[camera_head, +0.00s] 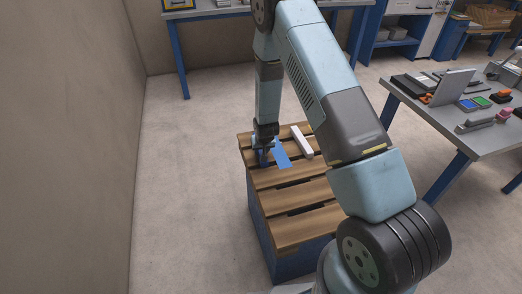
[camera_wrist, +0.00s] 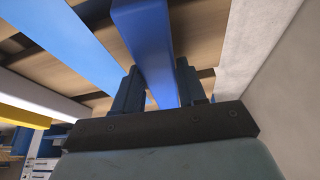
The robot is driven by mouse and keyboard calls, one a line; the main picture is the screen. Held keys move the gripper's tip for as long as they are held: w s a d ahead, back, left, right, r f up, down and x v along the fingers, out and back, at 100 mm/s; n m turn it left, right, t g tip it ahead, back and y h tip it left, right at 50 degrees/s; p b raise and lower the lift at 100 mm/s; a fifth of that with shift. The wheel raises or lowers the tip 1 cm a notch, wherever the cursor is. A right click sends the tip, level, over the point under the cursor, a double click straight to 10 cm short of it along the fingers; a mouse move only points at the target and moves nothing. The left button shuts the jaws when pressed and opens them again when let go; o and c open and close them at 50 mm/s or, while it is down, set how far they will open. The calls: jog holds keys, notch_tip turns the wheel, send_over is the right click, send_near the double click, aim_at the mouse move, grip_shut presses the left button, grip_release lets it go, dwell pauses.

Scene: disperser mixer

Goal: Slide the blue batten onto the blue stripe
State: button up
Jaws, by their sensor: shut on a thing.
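The blue batten (camera_wrist: 147,45) is a long dark blue bar between the two fingers of my gripper (camera_wrist: 158,90) in the wrist view. In the head view my gripper (camera_head: 264,142) points down over the left part of a slatted wooden top, shut on the batten (camera_head: 263,158), which is mostly hidden by the fingers. The blue stripe (camera_head: 283,154) is a flat lighter blue band across the slats, just right of the batten. It also shows left of the batten in the wrist view (camera_wrist: 65,40), with bare wood between them.
A white bar (camera_head: 302,142) lies on the slats right of the stripe. The slatted top (camera_head: 300,228) sits on a blue base. A grey table (camera_head: 440,115) with several small items stands at the right. Floor at the left is clear up to the wall.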

jog(key=c, duration=0.3)
jog(key=shift+w+d, duration=0.2)
jog(key=shift+d, duration=1.7)
jog(key=shift+w+d, duration=0.15)
jog(key=shift+d, duration=1.75)
jog(key=shift+d, duration=0.1)
jog(key=o, duration=1.2)
jog(key=shift+r, duration=0.1)
